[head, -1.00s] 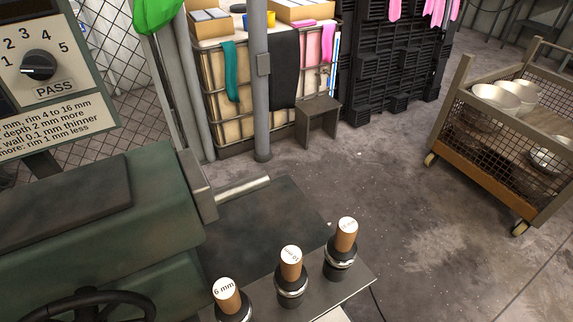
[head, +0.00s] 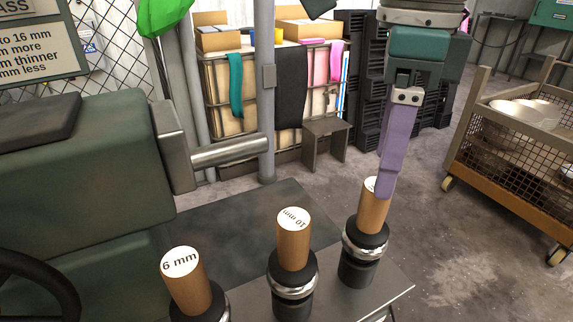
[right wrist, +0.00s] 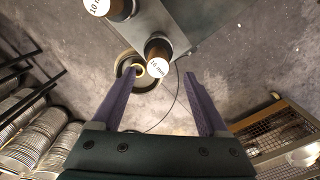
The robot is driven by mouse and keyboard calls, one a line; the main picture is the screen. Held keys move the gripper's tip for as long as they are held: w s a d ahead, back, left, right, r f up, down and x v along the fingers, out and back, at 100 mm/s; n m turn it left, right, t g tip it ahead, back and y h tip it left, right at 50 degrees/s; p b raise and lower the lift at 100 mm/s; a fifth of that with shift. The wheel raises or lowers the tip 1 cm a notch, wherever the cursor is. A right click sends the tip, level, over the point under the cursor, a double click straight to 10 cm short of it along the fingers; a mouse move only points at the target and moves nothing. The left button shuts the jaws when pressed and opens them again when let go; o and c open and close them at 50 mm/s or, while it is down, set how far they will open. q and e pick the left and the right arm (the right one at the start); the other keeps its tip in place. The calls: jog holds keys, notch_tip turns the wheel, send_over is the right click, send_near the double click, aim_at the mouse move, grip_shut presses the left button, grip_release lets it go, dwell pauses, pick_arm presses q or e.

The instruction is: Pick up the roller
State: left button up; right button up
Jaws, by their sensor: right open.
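Three rollers with wooden handles stand upright in a row on a metal shelf (head: 395,296): the 6 mm roller (head: 186,282) at left, the 10 mm roller (head: 293,244) in the middle and the 16 mm roller (head: 371,217) at right. My right gripper (head: 385,190) points down in front of the 16 mm roller's top in the head view, partly hiding its label. In the right wrist view, the open gripper (right wrist: 162,74) has its purple fingers apart, with the 16 mm roller (right wrist: 158,62) between and slightly beyond the tips. I cannot tell whether they touch. My left gripper is not in view.
A green machine (head: 85,165) with a handwheel (head: 40,285) stands at left, a metal spindle (head: 230,151) jutting right. A wire cart (head: 510,165) with bowls is at right. A small stool (head: 325,140) and black crates stand behind. A cable runs along the floor.

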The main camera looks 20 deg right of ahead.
send_over(366, 234)
jog(key=w+d, duration=0.1)
notch_tip(366, 234, down, 5)
jog(key=shift+f, duration=0.15)
grip_shut()
dwell(0.5)
dwell(0.7)
